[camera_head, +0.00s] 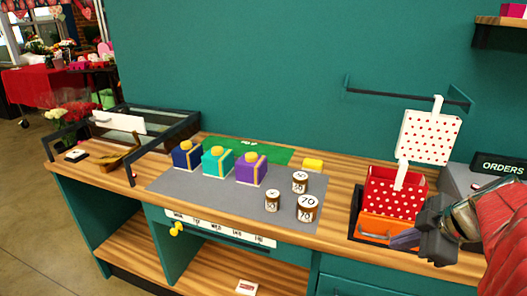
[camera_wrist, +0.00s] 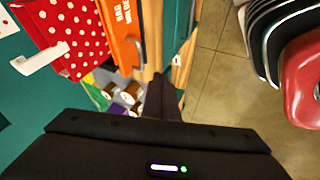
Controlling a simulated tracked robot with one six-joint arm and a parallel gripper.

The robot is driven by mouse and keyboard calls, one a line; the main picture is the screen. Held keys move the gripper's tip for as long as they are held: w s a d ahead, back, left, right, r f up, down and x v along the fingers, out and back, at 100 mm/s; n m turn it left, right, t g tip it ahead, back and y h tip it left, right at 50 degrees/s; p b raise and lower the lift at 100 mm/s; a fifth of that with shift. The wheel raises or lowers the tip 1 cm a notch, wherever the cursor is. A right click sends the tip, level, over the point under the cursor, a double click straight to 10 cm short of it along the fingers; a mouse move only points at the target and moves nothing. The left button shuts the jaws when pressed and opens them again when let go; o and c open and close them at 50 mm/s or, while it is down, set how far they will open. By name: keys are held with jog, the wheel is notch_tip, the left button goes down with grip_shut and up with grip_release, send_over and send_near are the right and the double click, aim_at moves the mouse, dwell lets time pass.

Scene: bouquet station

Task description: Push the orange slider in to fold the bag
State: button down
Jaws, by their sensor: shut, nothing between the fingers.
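The orange slider (camera_head: 384,227) is at the front base of the bag station on the right of the counter. It also shows at the top of the wrist view (camera_wrist: 122,38), with white lettering and a dark handle. The red bag with white dots (camera_head: 393,195) stands open just above and behind it; it also shows in the wrist view (camera_wrist: 62,28). My gripper (camera_head: 396,240) is shut and empty, with its fingertips close to the slider's front right. I cannot tell whether they touch. In the wrist view my shut fingers (camera_wrist: 161,95) point past the slider.
A white dotted panel (camera_head: 429,136) stands upright behind the bag. An orders box (camera_head: 499,166) is to the right. Gift boxes (camera_head: 219,162) and several numbered jars (camera_head: 307,208) sit on the grey mat (camera_head: 210,197) to the left. Wooden counter is bare between mat and station.

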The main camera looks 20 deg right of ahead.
aim_at(376, 226)
jog(key=shift+w+d+f, duration=0.3)
jog(key=shift+w+f, duration=0.8)
jog(key=shift+w, duration=0.1)
jog(key=shift+w+d+f, duration=0.3)
jog(key=shift+w+f, duration=0.85)
jog(key=shift+w+d+f, duration=0.3)
jog(key=shift+w+f, duration=0.8)
jog(key=shift+w, duration=0.1)
jog(key=w+d, duration=0.2)
jog(key=w, duration=0.1)
jog(key=shift+w+d, duration=0.15)
jog(key=shift+w, duration=0.1)
jog(key=shift+w+d, duration=0.35)
jog(key=shift+w, duration=0.05)
jog(key=shift+r, duration=0.1)
